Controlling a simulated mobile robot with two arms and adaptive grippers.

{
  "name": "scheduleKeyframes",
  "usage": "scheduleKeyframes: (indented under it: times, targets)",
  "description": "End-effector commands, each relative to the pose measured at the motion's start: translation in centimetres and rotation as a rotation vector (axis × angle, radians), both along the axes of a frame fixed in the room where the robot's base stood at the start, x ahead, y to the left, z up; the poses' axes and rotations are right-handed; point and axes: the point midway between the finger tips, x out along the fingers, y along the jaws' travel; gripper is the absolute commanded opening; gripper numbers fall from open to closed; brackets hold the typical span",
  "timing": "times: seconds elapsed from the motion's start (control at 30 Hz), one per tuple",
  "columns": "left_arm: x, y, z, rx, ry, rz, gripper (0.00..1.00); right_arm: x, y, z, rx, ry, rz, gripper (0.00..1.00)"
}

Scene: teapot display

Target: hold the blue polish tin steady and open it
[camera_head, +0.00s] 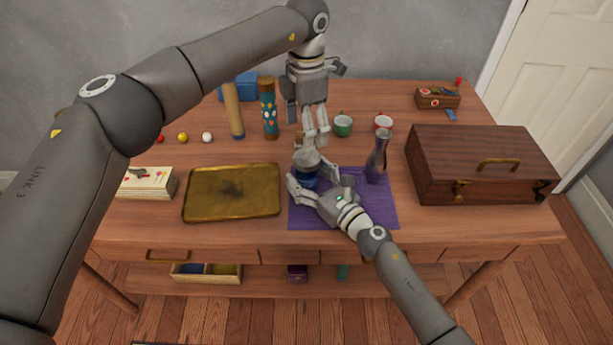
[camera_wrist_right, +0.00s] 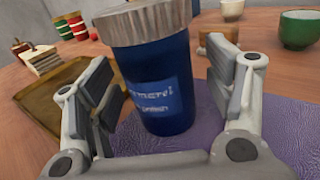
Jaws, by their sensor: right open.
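The blue polish tin (camera_head: 306,183) with a grey metal lid (camera_head: 306,160) stands on the purple mat. In the right wrist view the blue tin (camera_wrist_right: 155,85) stands between the fingers of my right gripper (camera_wrist_right: 165,100), with gaps at its sides. It looks slightly tilted there. My right gripper (camera_head: 313,184) is open around the tin's near side in the head view. My left gripper (camera_head: 316,140) points down just behind and above the lid. Its fingers look close together, but whether they are shut is unclear.
The purple mat (camera_head: 345,216) also bears a dark metal vase (camera_head: 377,160), right of the tin. A brass tray (camera_head: 232,192) lies left. A wooden case (camera_head: 480,165) stands right. Bare tabletop lies near the front edge.

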Motion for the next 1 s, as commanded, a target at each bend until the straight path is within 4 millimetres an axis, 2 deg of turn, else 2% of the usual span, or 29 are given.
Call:
scheduleKeyframes:
  times: [0.17, 0.5, 1.0]
  targets:
    - [-0.01, -0.01, 0.02, 0.000, 0.000, 0.000, 0.72, 1.00, 0.72, 0.02, 0.000, 0.000, -0.001, 0.75]
    - [-0.01, -0.03, 0.02, 0.000, 0.000, 0.000, 0.72, 1.15, 0.86, 0.03, 0.000, 0.000, 0.000, 0.74]
    - [-0.01, -0.03, 0.02, 0.000, 0.000, 0.000, 0.72, 1.13, 0.84, 0.01, 0.000, 0.000, -0.001, 0.09]
